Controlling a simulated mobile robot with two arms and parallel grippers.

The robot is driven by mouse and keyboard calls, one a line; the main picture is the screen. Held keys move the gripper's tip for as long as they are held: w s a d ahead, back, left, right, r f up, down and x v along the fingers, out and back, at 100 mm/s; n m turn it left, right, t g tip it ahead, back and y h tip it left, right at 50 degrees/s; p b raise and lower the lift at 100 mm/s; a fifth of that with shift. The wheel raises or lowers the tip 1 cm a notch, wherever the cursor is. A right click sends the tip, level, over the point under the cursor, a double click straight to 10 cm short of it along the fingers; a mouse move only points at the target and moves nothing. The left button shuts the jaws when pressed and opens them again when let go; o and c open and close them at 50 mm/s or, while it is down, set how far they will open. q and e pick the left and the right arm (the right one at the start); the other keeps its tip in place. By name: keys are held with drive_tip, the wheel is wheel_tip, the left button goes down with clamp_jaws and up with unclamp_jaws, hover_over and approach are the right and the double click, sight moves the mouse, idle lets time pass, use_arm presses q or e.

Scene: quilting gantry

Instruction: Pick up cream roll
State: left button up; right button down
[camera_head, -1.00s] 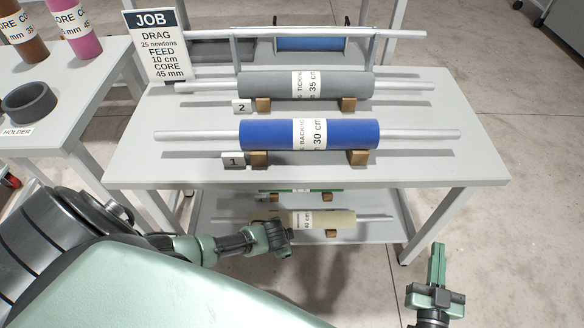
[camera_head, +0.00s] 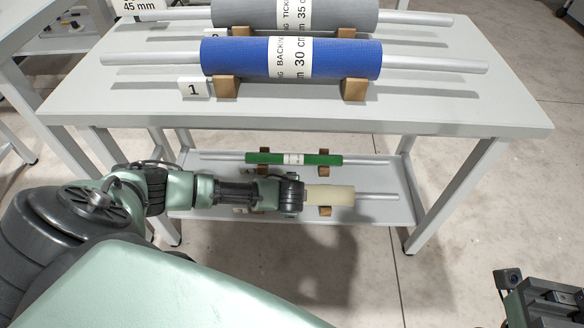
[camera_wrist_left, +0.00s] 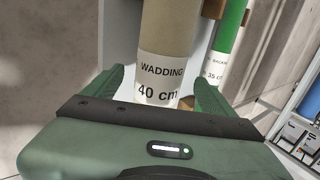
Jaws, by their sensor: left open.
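The cream roll (camera_head: 338,195) rests on wooden blocks on the lower shelf, with a metal rod showing at its right end. My left gripper (camera_head: 292,194) is over its left part and hides it in the head view. In the left wrist view, the roll (camera_wrist_left: 168,35) carries a white label reading "WADDING 40 cm". The open left fingers (camera_wrist_left: 162,88) stand on either side of the labelled part; whether they touch it I cannot tell. My right gripper (camera_head: 548,300) is partly in view at the bottom right, its fingers not clear.
A green roll (camera_head: 290,159) lies behind the cream roll on the same shelf (camera_head: 385,212). The table top (camera_head: 440,105) above carries a blue roll (camera_head: 350,58) and a grey roll (camera_head: 340,14). A table leg (camera_head: 455,190) stands right of the shelf.

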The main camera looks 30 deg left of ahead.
use_arm(q)
drive_tip(key=b+x, duration=0.1)
drive_tip(key=x, duration=0.2)
drive_tip(key=shift+c, duration=0.4)
clamp_jaws()
